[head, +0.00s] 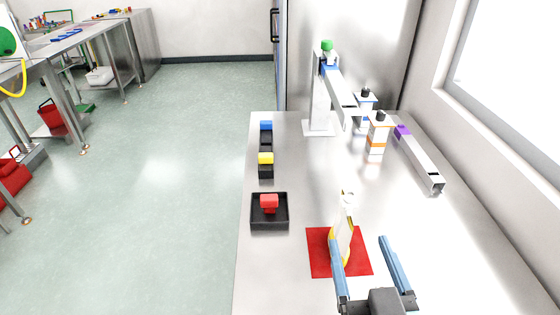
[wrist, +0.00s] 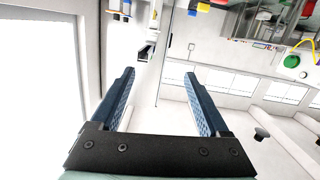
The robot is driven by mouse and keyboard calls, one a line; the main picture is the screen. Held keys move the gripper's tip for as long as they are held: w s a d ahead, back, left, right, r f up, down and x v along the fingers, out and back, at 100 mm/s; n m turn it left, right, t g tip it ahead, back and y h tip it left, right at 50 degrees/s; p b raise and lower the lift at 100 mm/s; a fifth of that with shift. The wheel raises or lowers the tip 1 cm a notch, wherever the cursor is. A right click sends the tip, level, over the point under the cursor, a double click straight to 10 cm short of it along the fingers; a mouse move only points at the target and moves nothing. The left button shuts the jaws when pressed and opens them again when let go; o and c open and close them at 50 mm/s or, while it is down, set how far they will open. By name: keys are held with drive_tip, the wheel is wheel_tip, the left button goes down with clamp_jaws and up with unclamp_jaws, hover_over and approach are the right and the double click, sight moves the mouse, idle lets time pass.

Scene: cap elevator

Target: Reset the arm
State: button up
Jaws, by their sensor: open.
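My gripper (head: 360,244) is at the bottom of the head view, over the near end of the steel counter. Its two blue fingers are spread wide. The wrist view also shows the gripper (wrist: 159,74) open, with nothing held between the fingers. A white and yellow bottle-like object (head: 344,222) stands upright on a red square mat (head: 320,262). My left finger overlaps its lower part in the head view; I cannot tell whether they touch.
The counter (head: 300,165) holds a red button on a black box (head: 269,214), yellow (head: 265,163) and blue (head: 266,131) switches, a grey elevator device (head: 335,88), orange-banded (head: 377,139) and blue-banded containers (head: 366,102), and a purple-ended chute (head: 420,160). A window wall bounds the right.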

drive_tip(key=w+a+r+t, duration=0.1)
drive_tip(key=a+r+t, duration=0.25)
drive_tip(key=r, duration=0.95)
drive_tip(key=w+a+r+t, duration=0.2)
drive_tip(key=a+r+t, duration=0.15)
drive_tip(key=r, duration=0.85)
drive_tip(key=s+a+r+t, duration=0.2)
drive_tip(key=s+r, duration=0.1)
drive_tip(key=r, duration=0.5)
drive_tip(key=s+a+r+m+t, duration=0.1)
drive_tip(key=s+r, duration=0.3)
drive_tip(key=r, duration=0.4)
drive_tip(key=shift+s+a+t+p, duration=0.25)
drive_tip(key=shift+a+t+p, duration=0.15)
drive_tip(key=shift+a, duration=0.5)
